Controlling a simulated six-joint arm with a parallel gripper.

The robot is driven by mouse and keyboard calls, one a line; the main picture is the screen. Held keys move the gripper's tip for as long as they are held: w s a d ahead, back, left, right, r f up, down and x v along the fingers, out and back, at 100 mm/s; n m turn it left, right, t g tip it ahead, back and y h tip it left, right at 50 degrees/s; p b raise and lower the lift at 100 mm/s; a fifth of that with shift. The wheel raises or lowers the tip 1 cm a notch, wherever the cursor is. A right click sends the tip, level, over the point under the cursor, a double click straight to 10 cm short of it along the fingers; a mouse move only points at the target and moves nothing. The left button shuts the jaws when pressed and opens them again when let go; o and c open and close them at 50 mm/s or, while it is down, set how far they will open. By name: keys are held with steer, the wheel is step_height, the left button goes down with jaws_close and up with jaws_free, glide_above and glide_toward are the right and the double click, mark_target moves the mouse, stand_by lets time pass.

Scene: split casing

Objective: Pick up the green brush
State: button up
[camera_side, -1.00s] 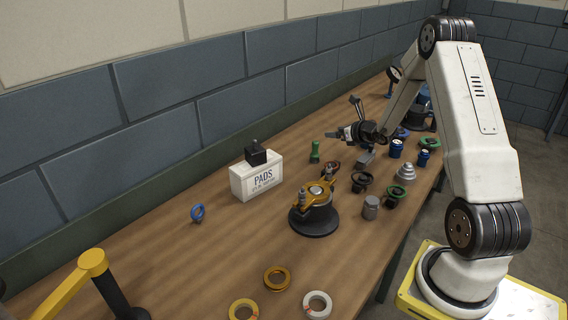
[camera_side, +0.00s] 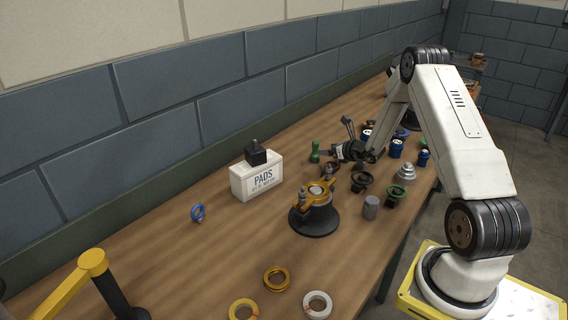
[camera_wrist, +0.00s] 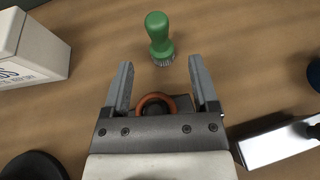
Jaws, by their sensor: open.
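The green brush (camera_wrist: 158,35) stands on the wooden table in the wrist view, with its green handle up and pale bristles at its foot. It also shows in the side view (camera_side: 315,152), close to my gripper. My gripper (camera_wrist: 161,75) is open in the wrist view, with its two grey fingers spread and nothing between the tips. The brush is just ahead of the fingertips, roughly centred between them and apart from them. In the side view my gripper (camera_side: 335,154) is low over the table, to the right of the brush.
A white PADS box (camera_side: 257,178) with a black block on top stands to the left. A yellow part on a black round stand (camera_side: 316,215) is nearer the camera. An orange-brown ring (camera_wrist: 155,103) lies below the gripper. Several cups and rings stand to the right.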

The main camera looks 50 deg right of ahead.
mark_target(315, 151)
steer(key=shift+w, duration=0.15)
steer(key=shift+x, duration=2.6)
jaws_close()
